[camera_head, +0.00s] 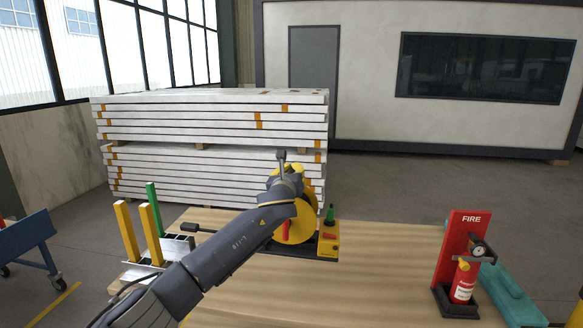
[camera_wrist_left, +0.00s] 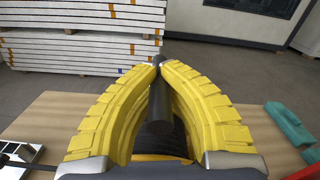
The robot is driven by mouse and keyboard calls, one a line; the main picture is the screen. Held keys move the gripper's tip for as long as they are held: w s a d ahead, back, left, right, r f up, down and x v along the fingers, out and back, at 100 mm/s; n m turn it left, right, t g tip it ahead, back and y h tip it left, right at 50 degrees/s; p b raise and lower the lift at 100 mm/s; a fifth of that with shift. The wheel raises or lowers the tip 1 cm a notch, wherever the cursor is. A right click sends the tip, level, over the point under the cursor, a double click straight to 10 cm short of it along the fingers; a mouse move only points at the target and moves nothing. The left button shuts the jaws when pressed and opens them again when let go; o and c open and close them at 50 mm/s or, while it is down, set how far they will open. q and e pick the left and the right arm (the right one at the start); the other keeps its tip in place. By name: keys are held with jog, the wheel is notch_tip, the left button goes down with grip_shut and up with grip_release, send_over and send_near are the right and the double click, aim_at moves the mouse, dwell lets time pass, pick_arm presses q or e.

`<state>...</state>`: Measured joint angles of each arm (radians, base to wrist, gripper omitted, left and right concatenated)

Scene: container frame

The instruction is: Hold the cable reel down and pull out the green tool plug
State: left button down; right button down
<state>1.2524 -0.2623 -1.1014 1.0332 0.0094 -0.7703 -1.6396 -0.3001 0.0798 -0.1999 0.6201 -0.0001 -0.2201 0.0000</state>
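The cable reel (camera_head: 296,232) is a yellow drum on a dark base, standing on the wooden table, partly hidden behind my left arm. A yellow box with a red part stands at its right side. The green tool plug (camera_head: 330,214) sits upright in the top of that box. My left gripper (camera_head: 291,177) is over the top of the reel. In the left wrist view its yellow fingers (camera_wrist_left: 158,64) close in at the tips on a dark bar (camera_wrist_left: 158,105), seemingly the reel's handle. The plug does not show in the wrist view.
A metal tray (camera_head: 150,272) with yellow and green posts stands at the left. A fire extinguisher (camera_head: 464,280) on a red stand and a teal object (camera_head: 503,283) are at the right. The table (camera_head: 380,265) right of the reel is clear. Stacked white panels (camera_head: 205,170) stand behind.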

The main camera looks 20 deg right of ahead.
pick_arm(q)
jog(key=shift+s+d+f, duration=0.1)
jog(key=shift+s+f, duration=0.1)
jog(key=shift+f, duration=3.5)
jog(key=shift+s+f, duration=0.2)
jog(key=shift+f, duration=3.55)
